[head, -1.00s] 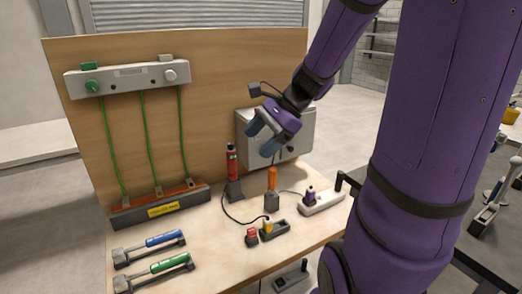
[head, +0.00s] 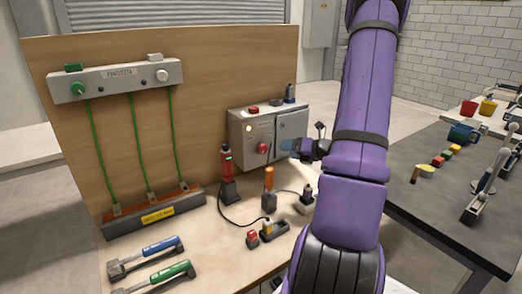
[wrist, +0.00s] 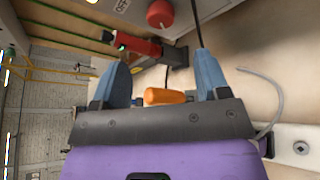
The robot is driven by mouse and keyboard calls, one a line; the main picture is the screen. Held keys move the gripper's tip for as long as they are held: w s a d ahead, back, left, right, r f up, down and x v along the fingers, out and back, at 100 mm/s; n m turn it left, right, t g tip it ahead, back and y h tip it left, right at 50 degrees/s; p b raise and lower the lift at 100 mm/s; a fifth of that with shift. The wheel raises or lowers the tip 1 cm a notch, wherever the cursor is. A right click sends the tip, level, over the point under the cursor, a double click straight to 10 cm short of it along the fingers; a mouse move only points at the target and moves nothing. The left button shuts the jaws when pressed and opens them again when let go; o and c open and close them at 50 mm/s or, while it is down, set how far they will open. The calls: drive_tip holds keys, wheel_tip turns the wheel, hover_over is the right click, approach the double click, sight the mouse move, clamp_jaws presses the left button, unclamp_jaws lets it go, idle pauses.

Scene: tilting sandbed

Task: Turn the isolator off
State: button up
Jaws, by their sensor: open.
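The isolator is a grey box (head: 235,128) on the wooden backboard, with a red knob (head: 263,148) low on its front. The red knob (wrist: 160,13) also shows at the top of the wrist view, beside an "OFF" label (wrist: 122,5). My gripper (head: 287,146) is just right of the knob in the head view, in front of the box. In the wrist view my gripper (wrist: 164,66) has its two blue fingers spread with nothing held between them. The knob lies beyond the fingertips, apart from them. Its pointer direction is too small to tell.
A red upright tool (head: 227,172) and an orange-handled tool (head: 269,180) stand below the box. A bar with green cables (head: 118,80) hangs at left. Blue (head: 160,246) and green (head: 172,270) handled tools lie in front. A dark table (head: 430,200) stands at right.

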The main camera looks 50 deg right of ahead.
sight(265, 149)
drive_tip(key=x, duration=1)
drive_tip(key=shift+w+f, duration=0.2)
drive_tip(key=shift+w, duration=0.15)
drive_tip(key=c, duration=0.9)
